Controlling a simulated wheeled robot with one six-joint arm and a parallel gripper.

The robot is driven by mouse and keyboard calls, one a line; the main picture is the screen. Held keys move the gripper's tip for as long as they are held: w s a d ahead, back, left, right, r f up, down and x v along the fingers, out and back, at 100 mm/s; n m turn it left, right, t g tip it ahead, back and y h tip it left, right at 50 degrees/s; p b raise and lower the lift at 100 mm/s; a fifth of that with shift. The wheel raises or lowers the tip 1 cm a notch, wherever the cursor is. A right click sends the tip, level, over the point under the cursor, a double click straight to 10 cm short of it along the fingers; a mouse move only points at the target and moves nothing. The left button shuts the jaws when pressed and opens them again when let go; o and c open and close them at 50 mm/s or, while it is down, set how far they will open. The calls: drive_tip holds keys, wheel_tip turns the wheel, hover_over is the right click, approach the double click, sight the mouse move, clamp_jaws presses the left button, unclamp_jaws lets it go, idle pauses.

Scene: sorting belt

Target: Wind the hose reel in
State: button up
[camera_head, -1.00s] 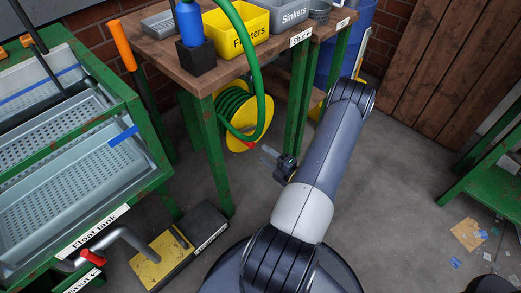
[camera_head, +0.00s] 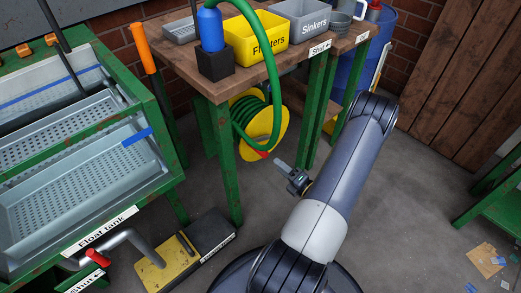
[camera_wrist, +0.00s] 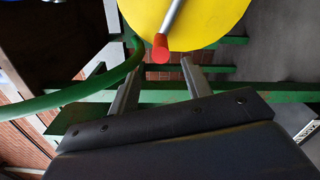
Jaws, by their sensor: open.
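The hose reel (camera_head: 282,127) has yellow discs with green hose (camera_head: 252,112) wound between them, under the wooden bench. A loop of hose runs up over the bench. The reel's crank ends in a red knob (camera_head: 264,155); in the wrist view, the grey crank rod and red knob (camera_wrist: 160,48) show in front of the yellow disc (camera_wrist: 212,18). My gripper (camera_head: 279,163) is open, its fingertips just right of the knob in the head view. In the wrist view, the knob lies between and slightly beyond the fingertips (camera_wrist: 160,66); I see no contact.
The bench (camera_head: 190,65) has green legs beside the reel. A float tank (camera_head: 165,165) stands left, a pedal box (camera_head: 165,270) below. Floor at right is mostly clear.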

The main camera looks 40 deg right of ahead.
sight(260, 151)
drive_tip(key=w+n+b, duration=0.2)
drive_tip(key=w+n, duration=0.1)
drive_tip(key=n, duration=0.1)
drive_tip(key=w+n+b, duration=0.2)
drive_tip(key=w+n, duration=0.2)
drive_tip(key=w+a+n+b, duration=0.1)
drive_tip(key=w+n+b, duration=0.1)
drive_tip(key=w+n, duration=0.1)
drive_tip(key=shift+w+n, duration=0.4)
drive_tip(key=shift+n, duration=0.1)
drive_tip(key=shift+f, duration=0.1)
clamp_jaws()
idle(0.5)
